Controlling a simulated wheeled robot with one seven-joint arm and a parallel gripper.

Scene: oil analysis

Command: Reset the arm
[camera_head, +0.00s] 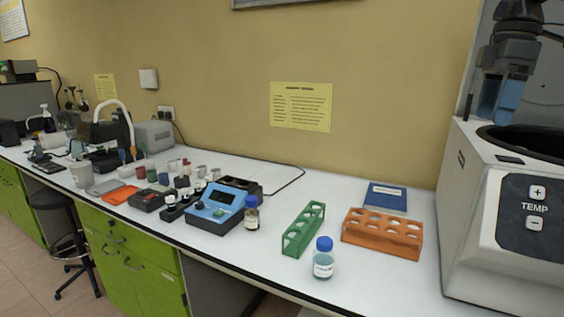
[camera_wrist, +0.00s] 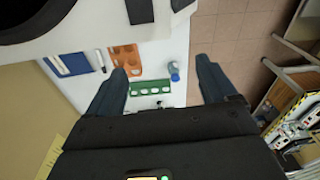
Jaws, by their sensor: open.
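My gripper (camera_head: 498,114) is at the upper right of the head view, raised above the white TEMP machine (camera_head: 475,230) and pointing down. Its two blue fingers are close together in this view, seen nearly side-on. In the wrist view my gripper (camera_wrist: 160,66) has its fingers spread wide apart, with nothing between them. The bench, with the green rack (camera_wrist: 151,88) and the blue-capped bottle (camera_wrist: 174,72), shows far beyond the fingertips. The gripper is open and empty.
The wall is close behind.

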